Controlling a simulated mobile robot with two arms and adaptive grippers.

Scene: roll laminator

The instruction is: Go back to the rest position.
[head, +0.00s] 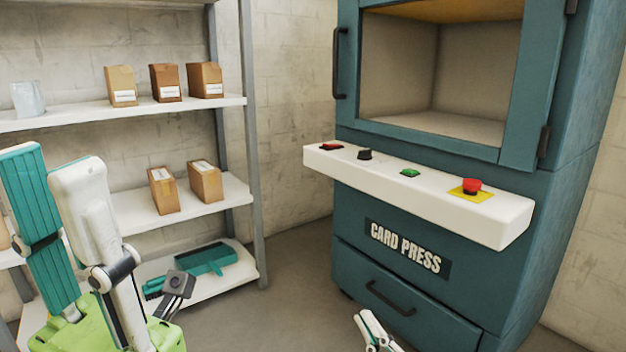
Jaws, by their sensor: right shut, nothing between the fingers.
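The card press (455,185) is a tall teal cabinet on the right with a windowed door, a white control ledge and a drawer. My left gripper (172,292) is low on the left, in front of the bottom shelf, partly hidden by my own arm; its fingers do not show clearly. My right gripper (365,320) shows only in part at the bottom edge, in front of the drawer (400,300). Its white fingers are shut and empty, apart from the press.
The ledge (420,190) carries a red button (471,186), a green button (410,173) and a black knob (365,154). A shelf rack (195,108) on the left holds several brown boxes. A teal dustpan (205,260) lies on its bottom shelf. Floor shows between rack and press.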

